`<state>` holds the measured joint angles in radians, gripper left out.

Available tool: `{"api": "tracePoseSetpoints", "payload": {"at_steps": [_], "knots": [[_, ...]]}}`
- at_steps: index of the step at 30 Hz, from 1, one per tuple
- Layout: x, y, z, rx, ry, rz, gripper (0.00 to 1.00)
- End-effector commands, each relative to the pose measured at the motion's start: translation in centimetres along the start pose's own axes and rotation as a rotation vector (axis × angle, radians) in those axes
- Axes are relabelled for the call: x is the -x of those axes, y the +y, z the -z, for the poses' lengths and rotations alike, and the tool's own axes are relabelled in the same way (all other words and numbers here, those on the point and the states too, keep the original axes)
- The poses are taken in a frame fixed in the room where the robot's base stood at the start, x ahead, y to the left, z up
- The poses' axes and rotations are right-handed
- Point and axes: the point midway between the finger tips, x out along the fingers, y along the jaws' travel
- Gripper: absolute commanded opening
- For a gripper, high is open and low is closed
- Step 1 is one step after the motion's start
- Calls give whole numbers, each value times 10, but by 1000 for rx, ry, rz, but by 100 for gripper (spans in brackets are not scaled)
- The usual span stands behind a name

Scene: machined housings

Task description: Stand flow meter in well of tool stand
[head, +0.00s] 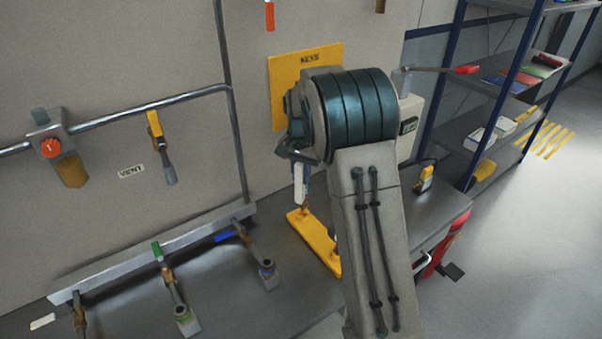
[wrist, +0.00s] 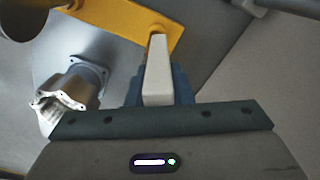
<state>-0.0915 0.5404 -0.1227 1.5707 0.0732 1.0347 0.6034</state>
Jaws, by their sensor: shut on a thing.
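My gripper (head: 299,165) is shut on a slim off-white piece (head: 299,186), which I take to be the flow meter. It hangs roughly upright below the fingers. In the wrist view the off-white piece (wrist: 158,75) sits between my bluish fingers, and its far end overlaps the yellow block. That yellow block (head: 318,243), apparently the tool stand, lies on the bench under my gripper; it also shows in the wrist view (wrist: 125,22). The piece's lower end is at or just above the block's far end. I cannot tell whether they touch, and the well is not clear.
A flanged metal housing (wrist: 72,82) is left of my gripper in the wrist view. Pipe valves with green (head: 172,285) and blue (head: 245,238) handles stand along the bench's left. A yellow handheld device (head: 425,178) stands at the right. A wall panel (head: 130,60) rises behind.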

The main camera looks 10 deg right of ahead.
Motion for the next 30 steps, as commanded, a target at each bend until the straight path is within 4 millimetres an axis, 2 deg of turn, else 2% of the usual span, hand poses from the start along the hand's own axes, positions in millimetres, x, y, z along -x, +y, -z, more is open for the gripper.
{"api": "tracePoseSetpoints", "payload": {"at_steps": [30], "knots": [[-21, 0, 0, 0, 0, 0, 0]]}}
